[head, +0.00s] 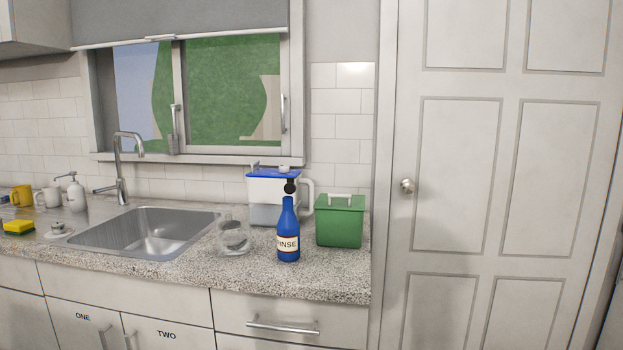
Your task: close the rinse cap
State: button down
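A blue bottle (288,222) stands upright on the counter, right of the sink. Its cream label shows the letters "INSE". A black cap (290,187) sits at the top of its neck. A narrow dark piece rises just above the cap, and a small white piece (284,168) shows above that. I cannot tell whether the white piece belongs to the cap or to the jug behind. Whether the cap is open is too small to tell. My gripper is not in view.
A blue-lidded jug (264,213) stands behind the bottle. A green bin (340,222) is close on its right, and a clear glass bowl (234,237) on its left. The sink (145,234) is further left. The counter front (250,276) is clear.

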aim_at(289, 188)
jog(key=i+l, duration=0.15)
jog(key=l, duration=0.2)
jog(key=i+l+u, duration=0.15)
jog(key=l, duration=0.2)
jog(key=i+l, duration=0.2)
jog(key=l, duration=0.15)
jog(key=i+l+u, duration=0.1)
jog(key=l, duration=0.25)
jog(key=i+l+u, duration=0.1)
jog(key=l, duration=0.3)
jog(key=i+l, duration=0.25)
jog(key=i+j, duration=0.3)
jog(key=u, duration=0.05)
